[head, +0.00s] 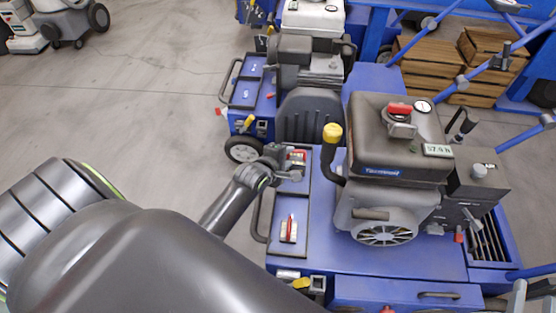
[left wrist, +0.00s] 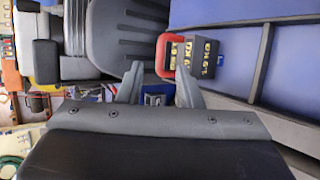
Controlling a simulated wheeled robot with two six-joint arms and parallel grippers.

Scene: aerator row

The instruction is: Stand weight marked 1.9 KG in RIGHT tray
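A dark weight with a red handle (left wrist: 200,56) stands in a blue tray in the left wrist view, its side marked 1.9 KG. In the head view a red-handled weight (head: 298,156) shows beside my left gripper (head: 284,170), partly hidden by it. My left gripper (left wrist: 158,88) has its fingers apart, with nothing between them, just short of the weight. A second red-handled weight (head: 289,229) sits in the nearer tray (head: 286,251) of the blue machine; its marking is unreadable. I cannot tell which tray is the right one. My right gripper is not in view.
The grey engine (head: 395,135) with a yellow-topped lever (head: 332,134) rises right of the trays. Another blue machine (head: 262,88) stands behind, with numbered compartments. Wooden crates (head: 430,62) are at the back right.

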